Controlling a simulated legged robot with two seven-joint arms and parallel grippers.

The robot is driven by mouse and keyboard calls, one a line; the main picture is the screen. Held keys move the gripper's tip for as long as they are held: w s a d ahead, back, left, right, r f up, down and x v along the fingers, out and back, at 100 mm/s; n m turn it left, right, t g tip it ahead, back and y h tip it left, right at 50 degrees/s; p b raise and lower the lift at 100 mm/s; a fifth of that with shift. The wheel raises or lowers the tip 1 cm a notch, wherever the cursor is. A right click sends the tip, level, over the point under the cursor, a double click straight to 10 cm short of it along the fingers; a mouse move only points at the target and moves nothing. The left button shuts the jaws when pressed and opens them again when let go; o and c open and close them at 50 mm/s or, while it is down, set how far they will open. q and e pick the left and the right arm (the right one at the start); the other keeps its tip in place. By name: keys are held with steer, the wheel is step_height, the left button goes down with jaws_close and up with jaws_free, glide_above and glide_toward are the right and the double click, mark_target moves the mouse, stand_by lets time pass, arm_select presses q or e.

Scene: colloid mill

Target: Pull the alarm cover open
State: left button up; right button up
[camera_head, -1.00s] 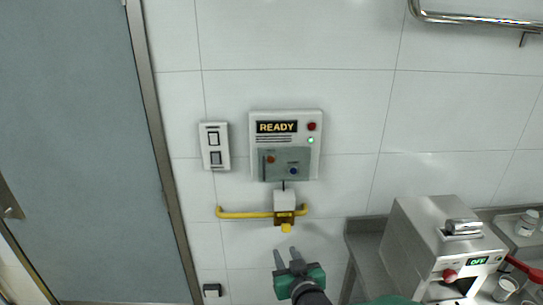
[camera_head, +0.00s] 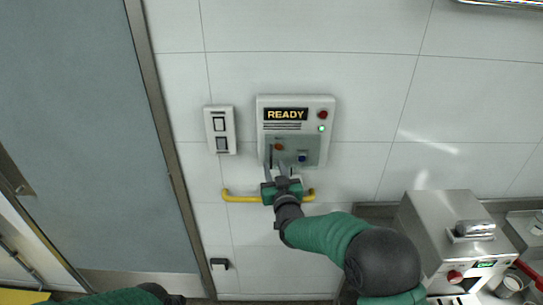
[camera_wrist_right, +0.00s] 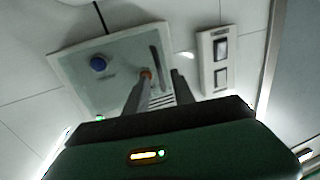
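The alarm panel (camera_head: 297,104) is a white wall box with a READY display. A grey see-through cover (camera_head: 314,152) lies flat over its lower part, with an orange and a blue button under it. A dark upright handle shows at the cover's left side, and in the right wrist view this handle (camera_wrist_right: 157,60) appears between my fingertips. My right gripper (camera_head: 276,167) is open in front of the cover's lower left; its fingers also show in the wrist view (camera_wrist_right: 160,78). I cannot tell whether they touch the handle. My left gripper is out of view.
A white double switch (camera_head: 220,130) is on the wall left of the panel. A yellow bar (camera_head: 240,197) runs below it, partly behind my gripper. A steel machine (camera_head: 455,235) stands on the right. A grey door (camera_head: 80,130) is at left.

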mark_target(271, 159)
steer(key=w, duration=0.3)
steer(key=shift+a+r+p, duration=0.2)
steer(key=shift+a+p, duration=0.1)
steer(key=shift+w, duration=0.1)
steer(key=shift+w+a, duration=0.1)
jaws_close()
stand_by(1.0)
